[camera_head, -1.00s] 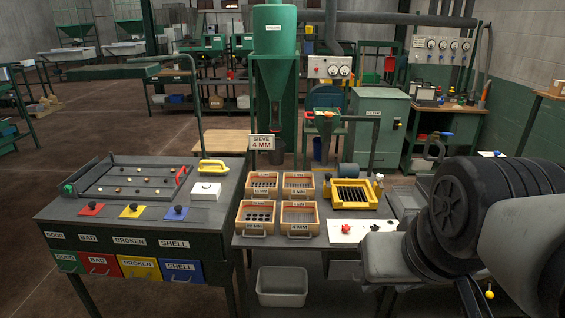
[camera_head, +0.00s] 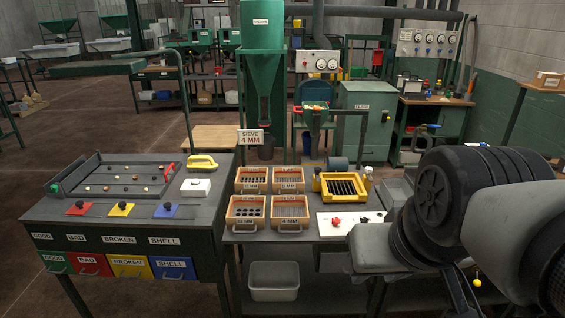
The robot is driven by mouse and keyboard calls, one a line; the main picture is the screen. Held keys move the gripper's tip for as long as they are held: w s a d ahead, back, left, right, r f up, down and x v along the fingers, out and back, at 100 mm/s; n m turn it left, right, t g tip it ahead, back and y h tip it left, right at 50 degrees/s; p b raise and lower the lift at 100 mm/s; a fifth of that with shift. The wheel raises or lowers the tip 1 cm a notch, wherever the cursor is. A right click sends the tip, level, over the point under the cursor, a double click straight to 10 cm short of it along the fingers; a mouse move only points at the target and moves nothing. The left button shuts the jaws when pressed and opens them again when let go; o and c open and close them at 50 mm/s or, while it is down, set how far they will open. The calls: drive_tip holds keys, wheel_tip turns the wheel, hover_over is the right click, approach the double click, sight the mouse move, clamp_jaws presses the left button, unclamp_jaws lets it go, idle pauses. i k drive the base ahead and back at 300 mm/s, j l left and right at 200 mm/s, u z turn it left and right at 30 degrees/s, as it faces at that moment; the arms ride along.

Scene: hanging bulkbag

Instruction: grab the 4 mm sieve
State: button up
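Several wooden-framed sieves stand in a two-by-two group on the dark middle table. The 4 mm sieve (camera_head: 289,211) appears to be the front right one, a light wooden tray with a grey mesh, a front handle and a small label that reads like 4 MM. It lies flat and nothing covers it. A hanging sign (camera_head: 251,137) behind the group reads SIEVE 4 MM. My arm fills the right side of the picture, apart from the sieves. My gripper cannot be made out in this view.
Other sieves (camera_head: 246,211) sit close beside and behind it. A yellow grated box (camera_head: 342,187) and a white panel with a red knob (camera_head: 347,223) are to the right. A sorting table (camera_head: 60,208) stands left across a narrow gap. A grey tub (camera_head: 274,281) is below.

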sight(287, 212)
drive_tip(key=i+j+u, duration=0.25)
drive_tip(key=i, duration=0.5)
drive_tip(key=i+l+u, duration=0.1)
drive_tip(key=i+u, duration=0.2)
drive_tip(key=i, duration=0.4)
